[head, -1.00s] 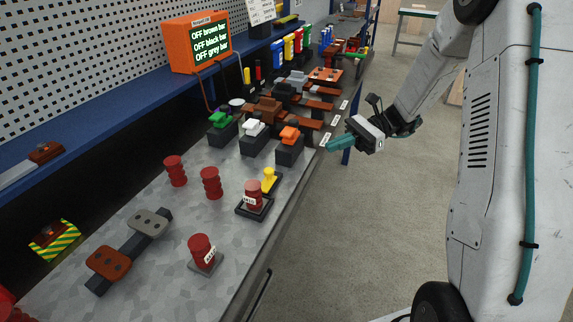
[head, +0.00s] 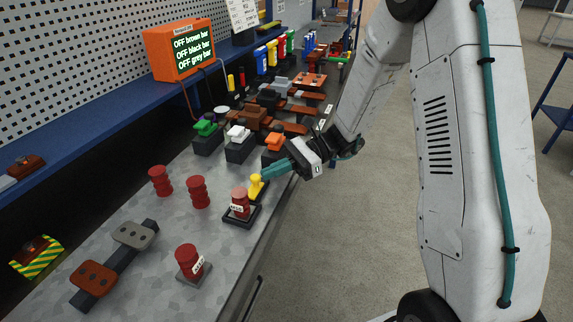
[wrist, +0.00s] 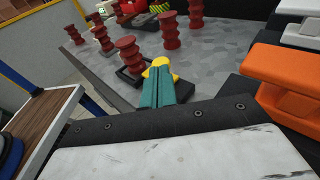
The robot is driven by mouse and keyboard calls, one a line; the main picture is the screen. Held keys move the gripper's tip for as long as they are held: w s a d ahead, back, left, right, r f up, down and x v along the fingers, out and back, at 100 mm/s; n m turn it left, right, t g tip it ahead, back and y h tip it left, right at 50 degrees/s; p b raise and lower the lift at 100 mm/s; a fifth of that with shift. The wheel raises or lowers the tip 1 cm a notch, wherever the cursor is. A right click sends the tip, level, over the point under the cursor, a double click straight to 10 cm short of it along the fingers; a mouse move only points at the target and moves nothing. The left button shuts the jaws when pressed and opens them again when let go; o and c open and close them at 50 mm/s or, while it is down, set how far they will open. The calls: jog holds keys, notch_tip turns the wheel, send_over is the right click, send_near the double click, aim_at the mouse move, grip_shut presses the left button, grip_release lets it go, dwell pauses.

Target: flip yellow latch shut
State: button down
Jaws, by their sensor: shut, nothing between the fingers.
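My gripper (head: 267,174) has teal fingers and is shut and empty. Its tips are right at the latch from the right side; I cannot tell whether they touch it. The closed fingers (wrist: 157,82) point straight at the latch in the wrist view.
The orange-topped block (head: 274,143) stands close behind my gripper and looms at the right in the wrist view (wrist: 285,75). Other red insulators (head: 197,192) stand left of the latch. The bench's front edge runs below my arm, with open floor (head: 330,240) to the right.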

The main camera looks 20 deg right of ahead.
jog(key=shift+a, duration=0.2)
jog(key=shift+s+a, duration=0.55)
jog(key=shift+s, duration=0.3)
jog(key=v, duration=1.4)
jog(key=shift+f, duration=0.1)
